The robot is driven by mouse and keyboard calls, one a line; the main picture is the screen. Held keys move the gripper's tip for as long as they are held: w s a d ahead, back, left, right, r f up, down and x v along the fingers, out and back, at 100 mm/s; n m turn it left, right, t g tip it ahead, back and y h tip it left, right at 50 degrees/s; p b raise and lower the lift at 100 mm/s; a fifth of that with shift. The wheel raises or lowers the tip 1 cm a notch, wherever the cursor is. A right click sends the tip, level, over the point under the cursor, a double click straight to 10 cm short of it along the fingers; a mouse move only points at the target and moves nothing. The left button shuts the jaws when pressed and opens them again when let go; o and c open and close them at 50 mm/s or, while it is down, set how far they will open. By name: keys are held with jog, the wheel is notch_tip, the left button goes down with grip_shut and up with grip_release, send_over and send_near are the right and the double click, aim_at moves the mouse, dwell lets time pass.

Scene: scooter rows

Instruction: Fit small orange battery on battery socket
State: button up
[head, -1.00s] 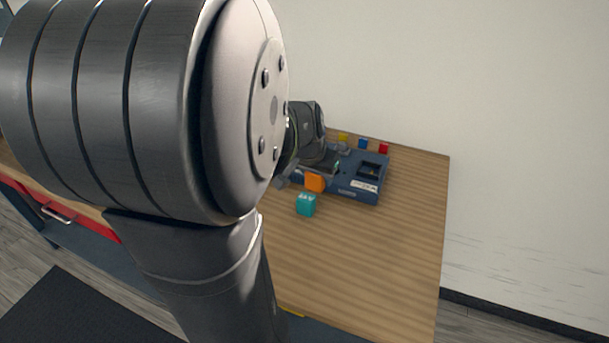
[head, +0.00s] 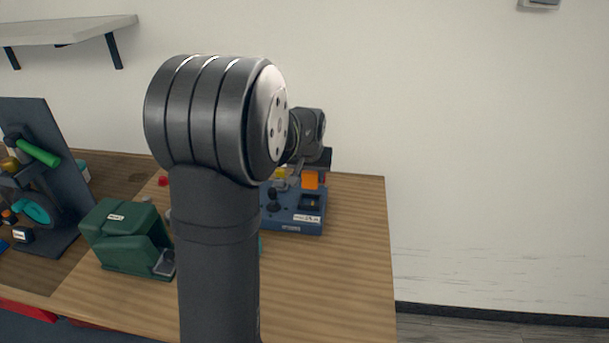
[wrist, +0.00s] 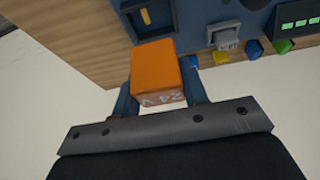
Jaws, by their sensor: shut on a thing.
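The small orange battery (head: 310,180) is held up at the right rear side of the blue device; in the wrist view the orange battery (wrist: 158,73) sits between the two blue fingers, with white "24 V" lettering on its near face. My gripper (wrist: 160,92) is shut on it. The battery socket (head: 310,203) is a dark recess in the right part of the blue device's top, and appears empty. In the wrist view the socket (wrist: 146,18), with a yellow strip inside, lies beyond the battery and apart from it.
The blue device (head: 290,227) stands on the wooden table (head: 345,270). A dark green box (head: 125,235) stands to its left, and a dark stand (head: 50,170) with a green cylinder further left.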

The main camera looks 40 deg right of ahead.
jog(key=shift+f, duration=2.3)
jog(key=shift+f, duration=0.35)
jog(key=o, duration=1.1)
jog(key=shift+c, duration=0.9)
jog(key=shift+o, duration=1)
jog(key=shift+r, duration=3)
jog(key=shift+f, duration=3.05)
